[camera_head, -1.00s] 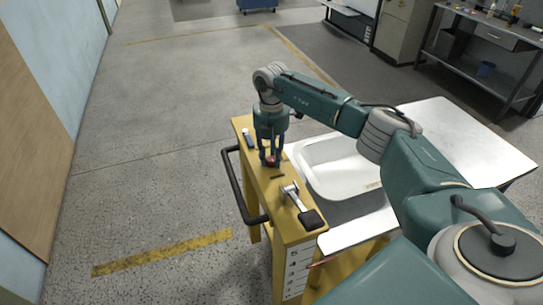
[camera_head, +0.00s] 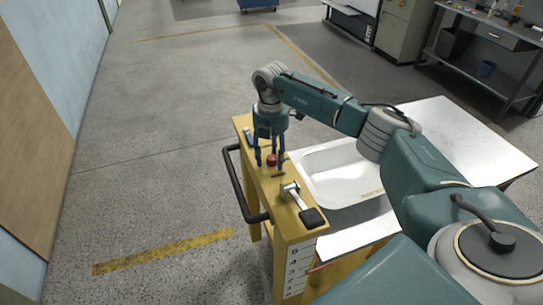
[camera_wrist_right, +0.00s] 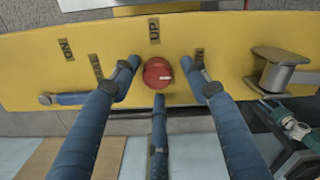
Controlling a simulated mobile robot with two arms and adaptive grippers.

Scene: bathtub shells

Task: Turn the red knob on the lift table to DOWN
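The red knob (camera_head: 272,160) sits on the yellow top of the lift table (camera_head: 290,228). In the right wrist view the knob (camera_wrist_right: 157,73) shows a short white mark pointing right. The UP label (camera_wrist_right: 154,31) is above it there. Another label (camera_wrist_right: 199,58) to its right is partly hidden by a finger and unreadable. My right gripper (camera_head: 270,165) points down over the knob. Its blue fingers are open around the knob, with gaps at the sides and a third finger below it in the wrist view. My left gripper is not in view.
A small switch (camera_wrist_right: 70,98) and the ON label (camera_wrist_right: 66,49) are at the other end. A black handrail (camera_head: 238,190) runs along the left side; a white basin (camera_head: 345,170) lies right.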

